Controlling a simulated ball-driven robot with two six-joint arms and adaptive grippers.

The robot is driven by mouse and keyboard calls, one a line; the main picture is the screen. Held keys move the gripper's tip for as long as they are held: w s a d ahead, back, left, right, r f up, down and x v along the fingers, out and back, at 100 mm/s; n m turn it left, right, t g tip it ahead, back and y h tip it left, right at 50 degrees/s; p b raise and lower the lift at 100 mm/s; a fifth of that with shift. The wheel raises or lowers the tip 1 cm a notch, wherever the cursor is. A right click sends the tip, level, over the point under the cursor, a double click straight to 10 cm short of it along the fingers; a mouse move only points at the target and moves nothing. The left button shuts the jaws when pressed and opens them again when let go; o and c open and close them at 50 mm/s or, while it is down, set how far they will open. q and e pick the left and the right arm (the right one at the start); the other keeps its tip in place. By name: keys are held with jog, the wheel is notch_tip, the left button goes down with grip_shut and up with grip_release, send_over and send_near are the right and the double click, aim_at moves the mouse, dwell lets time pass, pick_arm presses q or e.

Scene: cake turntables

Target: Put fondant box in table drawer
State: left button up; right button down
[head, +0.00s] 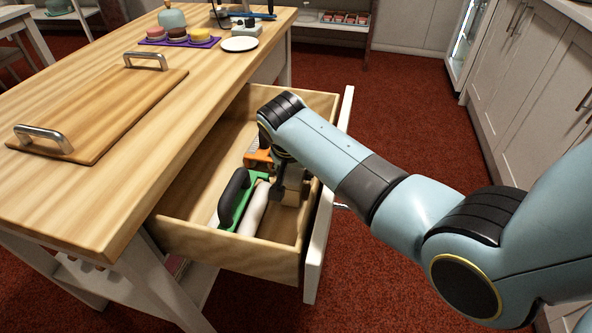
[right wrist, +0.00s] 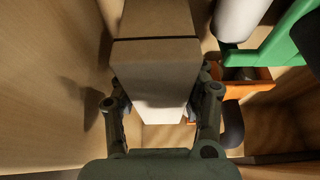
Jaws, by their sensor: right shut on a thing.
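The table drawer (head: 270,262) is pulled open beneath the wooden tabletop. My right gripper (head: 285,190) reaches down inside it. In the right wrist view my right gripper (right wrist: 160,103) is shut on a brown box (right wrist: 157,70) with a dark band and a pale end, which I take to be the fondant box. The box (head: 295,186) is mostly hidden by my gripper in the head view. It is within the drawer walls, near the front panel; I cannot tell whether it touches the drawer floor. My left gripper is not in view.
In the drawer lie a green tool with a black handle (head: 232,197), a white roll (head: 254,208) and an orange item (head: 258,158) beside the box. On the tabletop are a handled wooden board (head: 110,105), a purple cake tray (head: 180,42) and a white plate (head: 239,44).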

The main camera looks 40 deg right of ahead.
jog(key=c, duration=1)
grip_release()
jog(key=p+v, duration=0.3)
jog(key=v, duration=0.8)
jog(key=shift+s+a+r, duration=0.15)
jog(key=shift+s+r, duration=0.05)
jog(key=shift+r, duration=0.3)
